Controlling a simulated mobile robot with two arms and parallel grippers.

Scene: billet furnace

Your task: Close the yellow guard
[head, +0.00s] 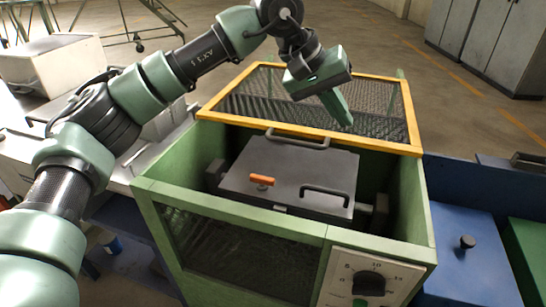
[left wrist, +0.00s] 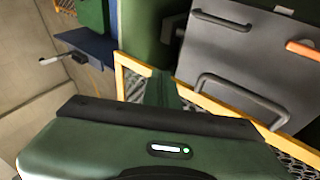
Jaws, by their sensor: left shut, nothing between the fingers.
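The yellow guard (head: 270,131) is a yellow-framed mesh panel, raised open at the back of the green furnace box (head: 230,218). Its frame also shows in the left wrist view (left wrist: 133,68). My left gripper (head: 345,119) is shut and empty, its fingers pointing down over the guard's mesh in the head view. I cannot tell whether the fingers touch the guard. In the left wrist view the gripper (left wrist: 160,85) shows in front of the yellow frame and hides part of it. My right gripper is not in view.
Inside the box lies a grey lid (head: 290,170) with dark handles and an orange grip (head: 262,180). A control panel with a dial (head: 369,284) is on the box front. A blue cover (head: 465,250) stands at right, a white bin (head: 55,65) at left, grey cabinets (head: 500,40) behind.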

